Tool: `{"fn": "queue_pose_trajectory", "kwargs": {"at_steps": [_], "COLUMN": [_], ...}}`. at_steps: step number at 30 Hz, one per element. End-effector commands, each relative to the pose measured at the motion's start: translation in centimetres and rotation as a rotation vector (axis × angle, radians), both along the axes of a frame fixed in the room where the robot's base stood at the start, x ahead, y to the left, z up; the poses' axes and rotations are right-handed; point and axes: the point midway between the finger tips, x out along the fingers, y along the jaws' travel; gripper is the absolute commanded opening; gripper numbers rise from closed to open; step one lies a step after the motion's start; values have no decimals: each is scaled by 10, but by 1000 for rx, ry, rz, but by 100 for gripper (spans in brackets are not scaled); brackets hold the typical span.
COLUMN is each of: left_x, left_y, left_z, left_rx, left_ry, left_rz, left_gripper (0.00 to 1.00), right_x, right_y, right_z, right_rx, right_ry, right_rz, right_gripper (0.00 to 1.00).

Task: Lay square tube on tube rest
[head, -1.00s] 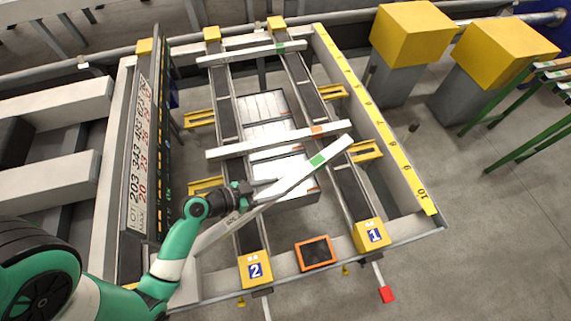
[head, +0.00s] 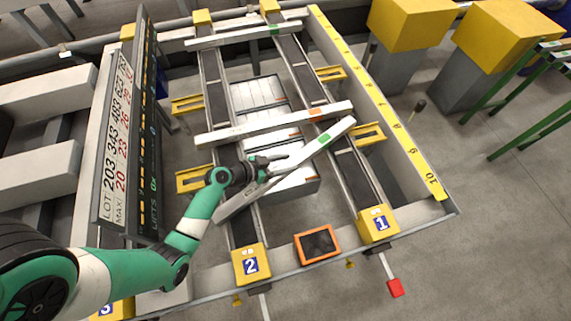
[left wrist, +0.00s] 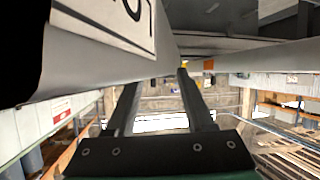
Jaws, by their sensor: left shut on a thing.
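My left gripper (head: 268,168) is shut on a pale square tube (head: 325,138) with a green mark near its far right end. The tube lies slantwise over the runout table, its near left end (head: 232,206) lower in the head view. It appears above the two rails, but I cannot tell its height. A second tube with an orange mark (head: 240,131) lies across both rails just beyond it. A third, green-marked tube (head: 225,39) lies across them farther back. In the left wrist view my fingers (left wrist: 182,72) reach a grey surface that fills the top. My right gripper is not in view.
Yellow blocks "2" (head: 250,265) and "1" (head: 378,224) cap the near rail ends. An orange-framed tablet (head: 317,244) sits between them. A lot display board (head: 125,130) stands upright at left. Yellow brackets (head: 195,179) flank the rails. A box stack (head: 262,93) lies below, between them.

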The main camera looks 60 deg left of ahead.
Motion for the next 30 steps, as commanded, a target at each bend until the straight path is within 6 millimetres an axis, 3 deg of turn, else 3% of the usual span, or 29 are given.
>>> {"fn": "queue_pose_trajectory", "kwargs": {"at_steps": [8, 9, 14, 24, 30], "left_x": [1, 0, 0, -1, -30], "left_y": [1, 0, 0, 0, 4], "left_z": [0, -2, -1, 2, 17], "left_rx": [2, 1, 1, 0, 0], "left_ry": [-4, 1, 1, 0, 0], "left_rz": [1, 0, 0, 1, 5], "left_gripper": [0, 57, 84, 84, 84], "right_x": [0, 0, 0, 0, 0], "right_y": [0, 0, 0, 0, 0], "right_z": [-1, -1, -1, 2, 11], "right_rx": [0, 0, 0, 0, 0], "right_ry": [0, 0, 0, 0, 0], "right_rz": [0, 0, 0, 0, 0], "right_gripper": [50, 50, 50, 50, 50]}}
